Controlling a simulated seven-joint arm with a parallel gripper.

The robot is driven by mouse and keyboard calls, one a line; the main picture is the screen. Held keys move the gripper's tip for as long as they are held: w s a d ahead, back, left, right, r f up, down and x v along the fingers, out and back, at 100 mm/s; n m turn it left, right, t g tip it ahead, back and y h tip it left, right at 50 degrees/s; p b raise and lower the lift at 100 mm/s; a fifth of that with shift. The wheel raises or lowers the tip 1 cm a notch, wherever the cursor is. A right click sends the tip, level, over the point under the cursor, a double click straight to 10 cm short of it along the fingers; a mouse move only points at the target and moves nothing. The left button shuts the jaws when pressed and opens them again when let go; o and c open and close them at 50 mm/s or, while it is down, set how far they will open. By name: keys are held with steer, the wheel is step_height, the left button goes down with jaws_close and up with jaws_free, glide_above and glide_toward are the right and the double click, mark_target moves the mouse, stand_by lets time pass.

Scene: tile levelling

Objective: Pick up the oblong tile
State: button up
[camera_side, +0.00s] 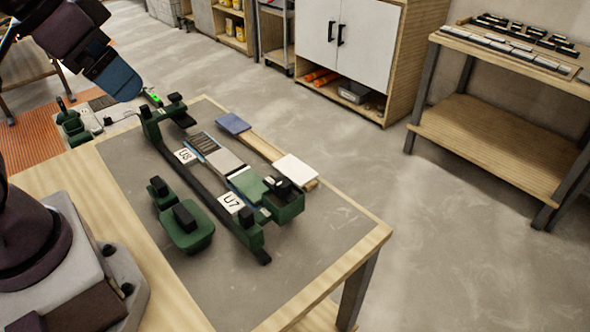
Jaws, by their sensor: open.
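I cannot tell for sure which piece is the oblong tile. A grey oblong piece (222,161) lies in the middle of the long green and black fixture (205,178), beside a dark ribbed piece (203,143). A blue tile (234,123) and a white tile (296,168) lie on a wooden strip (264,148) just behind the fixture; both look nearly square. My gripper (124,86) is at the upper left, above and apart from the fixture's far end. Its blue end shows, but its fingers are hard to make out. I see nothing held in it.
Labels U8 (186,156) and U7 (231,202) mark the fixture. A green block with a black knob (187,228) stands in front. The grey mat (310,262) is clear at the near right. A second bench (510,55) with small pieces stands apart.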

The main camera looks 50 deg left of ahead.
steer(key=n+g, duration=0.6)
steer(key=n, duration=1.2)
glide_above(295, 169)
step_height(295, 169, down, 21)
step_height(295, 169, down, 13)
steer(key=shift+r, duration=0.2)
steer(key=c, duration=0.8)
